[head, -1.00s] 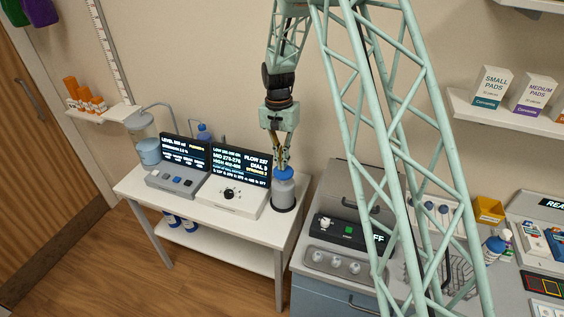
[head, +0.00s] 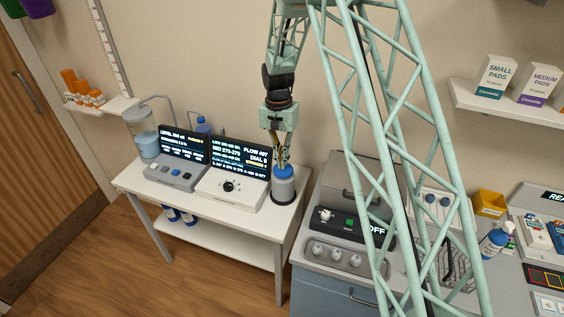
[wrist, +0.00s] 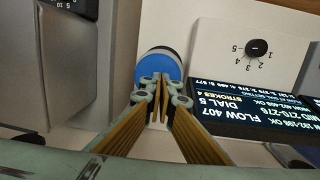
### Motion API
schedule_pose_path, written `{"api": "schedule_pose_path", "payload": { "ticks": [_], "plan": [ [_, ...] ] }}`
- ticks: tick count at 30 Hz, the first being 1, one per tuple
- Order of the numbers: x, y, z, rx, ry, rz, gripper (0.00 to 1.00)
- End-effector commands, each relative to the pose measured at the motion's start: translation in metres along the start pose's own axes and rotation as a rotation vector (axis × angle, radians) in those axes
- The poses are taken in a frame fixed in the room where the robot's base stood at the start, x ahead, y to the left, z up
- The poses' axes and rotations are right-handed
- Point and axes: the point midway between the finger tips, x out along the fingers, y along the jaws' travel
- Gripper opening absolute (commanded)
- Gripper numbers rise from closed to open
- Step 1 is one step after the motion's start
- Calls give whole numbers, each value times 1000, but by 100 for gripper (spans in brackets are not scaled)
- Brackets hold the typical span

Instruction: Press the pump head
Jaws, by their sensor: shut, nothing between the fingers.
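The blue pump head (head: 284,172) tops a grey canister (head: 283,188) with a dark base, at the right end of the white table. My gripper (head: 281,163) points down, shut and empty, with its tips at the top of the pump head. In the wrist view the fingertips (wrist: 157,86) overlap the blue pump head (wrist: 158,66); whether they touch it I cannot tell. The display (head: 241,158) beside it reads FLOW 407 and DIAL 5; in the wrist view the display (wrist: 238,112) also reads STROKES 4.
A white dial box (head: 232,190) and a grey button box (head: 175,173) stand left of the canister. A clear vessel (head: 146,144) with blue liquid is at the table's left end. A grey counter unit (head: 340,258) stands close on the right.

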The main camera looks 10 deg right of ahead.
Motion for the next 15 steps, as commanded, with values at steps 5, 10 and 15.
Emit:
{"api": "schedule_pose_path", "payload": {
  "ticks": [5, 10, 15],
  "plan": [
    [-1, 0, 0, 0, -1, 1, 0],
    [-11, 0, 0, 0, 0, 0, 0],
    [-29, 1, 0, 0, 1, -1, 0]
  ]
}}
